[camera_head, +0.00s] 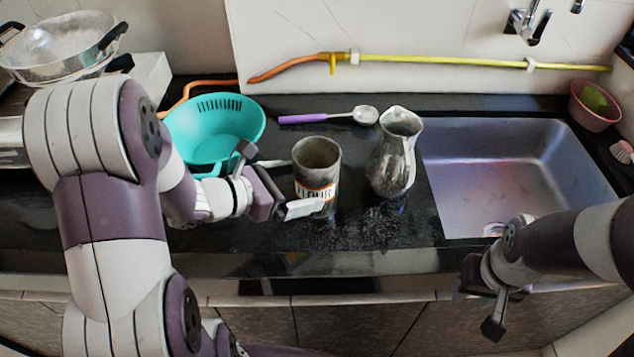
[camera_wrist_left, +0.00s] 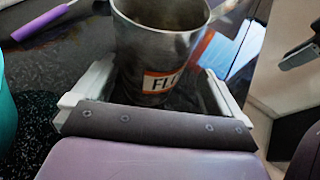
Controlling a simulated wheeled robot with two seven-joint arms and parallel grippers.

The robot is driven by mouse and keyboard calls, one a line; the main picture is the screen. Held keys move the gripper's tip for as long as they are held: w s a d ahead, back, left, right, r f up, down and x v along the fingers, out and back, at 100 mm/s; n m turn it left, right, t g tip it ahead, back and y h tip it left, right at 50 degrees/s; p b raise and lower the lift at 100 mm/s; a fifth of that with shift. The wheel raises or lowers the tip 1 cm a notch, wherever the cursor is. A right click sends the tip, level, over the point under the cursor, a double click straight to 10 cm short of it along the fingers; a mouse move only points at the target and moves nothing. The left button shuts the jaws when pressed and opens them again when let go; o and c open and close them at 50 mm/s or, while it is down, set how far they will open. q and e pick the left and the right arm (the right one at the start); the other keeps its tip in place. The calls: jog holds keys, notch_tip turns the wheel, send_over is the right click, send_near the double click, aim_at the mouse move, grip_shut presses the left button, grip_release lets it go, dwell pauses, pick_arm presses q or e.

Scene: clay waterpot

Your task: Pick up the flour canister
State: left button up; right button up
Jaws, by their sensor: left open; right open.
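The flour canister (camera_head: 316,162) is a grey metal can with an open top and an orange-edged white label reading FLOUR. It stands upright on the black counter. It also fills the top middle of the left wrist view (camera_wrist_left: 158,48). My left gripper (camera_head: 290,185) is open, with one finger on each side of the canister's lower part; in the left wrist view its fingers (camera_wrist_left: 152,95) flank the can. I cannot tell whether they touch it. My right gripper (camera_head: 478,300) is at the lower right, in front of the counter, away from the canister.
A metal pitcher (camera_head: 396,155) stands just right of the canister. A teal colander (camera_head: 215,128) is close on the left. A purple-handled spoon (camera_head: 330,117) lies behind. The sink (camera_head: 505,165) is to the right, with a pink bowl (camera_head: 596,106) beyond it.

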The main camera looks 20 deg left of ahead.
aim_at(312, 140)
pick_arm(q)
jog(key=w, duration=0.1)
jog(key=w+d+f, duration=0.1)
jog(key=w, duration=0.1)
jog(key=w+d+f, duration=0.1)
jog(key=shift+w, duration=0.2)
jog(key=shift+d, duration=0.15)
jog(key=shift+s+d+r, duration=0.15)
jog(key=shift+r, duration=0.05)
jog(key=c, duration=1.2)
notch_tip(312, 140, up, 10)
jog(key=shift+r+p, duration=0.1)
jog(key=shift+p, duration=0.9)
pick_arm(e)
jog(key=shift+w+a+r, duration=0.15)
jog(key=shift+w+r, duration=0.05)
jog(key=shift+r, duration=0.3)
jog(key=shift+w+a+r, duration=0.15)
jog(key=shift+r, duration=0.3)
jog(key=shift+w, duration=0.1)
